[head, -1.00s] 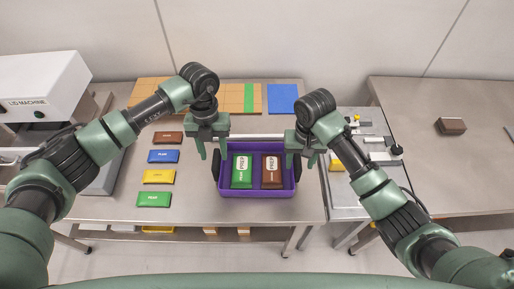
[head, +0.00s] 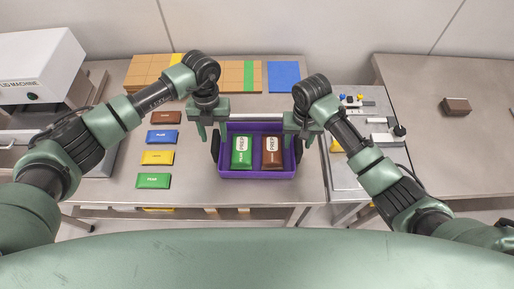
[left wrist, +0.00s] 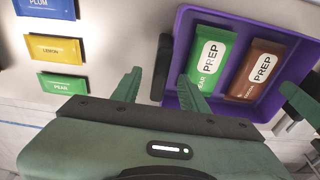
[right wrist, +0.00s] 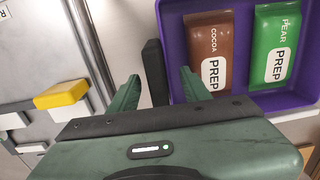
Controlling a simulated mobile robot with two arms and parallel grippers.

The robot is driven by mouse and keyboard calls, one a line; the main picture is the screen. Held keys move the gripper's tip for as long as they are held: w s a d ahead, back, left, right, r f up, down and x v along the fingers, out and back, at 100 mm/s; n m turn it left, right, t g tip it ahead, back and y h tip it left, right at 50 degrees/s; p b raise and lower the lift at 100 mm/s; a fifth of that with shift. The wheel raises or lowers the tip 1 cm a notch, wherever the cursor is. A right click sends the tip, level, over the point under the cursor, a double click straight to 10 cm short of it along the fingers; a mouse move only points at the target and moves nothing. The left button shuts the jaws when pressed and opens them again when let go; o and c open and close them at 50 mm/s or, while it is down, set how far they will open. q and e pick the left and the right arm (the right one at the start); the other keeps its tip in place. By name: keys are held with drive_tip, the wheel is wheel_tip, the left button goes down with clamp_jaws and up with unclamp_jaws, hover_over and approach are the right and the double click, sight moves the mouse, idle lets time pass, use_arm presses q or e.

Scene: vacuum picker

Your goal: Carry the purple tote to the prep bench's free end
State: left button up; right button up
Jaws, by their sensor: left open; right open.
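The purple tote (head: 258,174) sits near the front edge of the middle bench, holding a green PREP packet (head: 242,153) and a brown PREP packet (head: 272,153). It has a dark handle on its left (head: 215,149) and right (head: 298,150) sides. My left gripper (head: 211,137) is open at the left handle; in the left wrist view that handle (left wrist: 161,68) shows between the fingers. My right gripper (head: 299,139) is open at the right handle, which shows between its fingers in the right wrist view (right wrist: 155,72). I cannot tell how deep the handles sit between the fingers.
Brown, blue, yellow and green packets (head: 155,157) lie in a column left of the tote. Orange, green and blue mats (head: 283,77) lie behind. A lid machine (head: 38,72) stands left. Right are a grey station (head: 345,172) and a mostly bare bench (head: 430,150) with a brown block (head: 456,107).

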use_arm(q)
drive_tip(key=shift+s+f, duration=0.25)
drive_tip(key=shift+f, duration=0.75)
use_arm(e)
wheel_tip(320, 180, down, 2)
drive_tip(key=shift+s+f, duration=0.1)
use_arm(q)
drive_tip(key=shift+f, duration=0.45)
use_arm(e)
drive_tip(key=shift+f, duration=0.4)
use_arm(q)
clamp_jaws()
use_arm(e)
clamp_jaws()
use_arm(q)
drive_tip(key=shift+w+a+r, duration=0.1)
drive_tip(key=shift+a, duration=0.1)
use_arm(e)
drive_tip(key=shift+d+r, duration=0.1)
drive_tip(key=shift+d, duration=0.05)
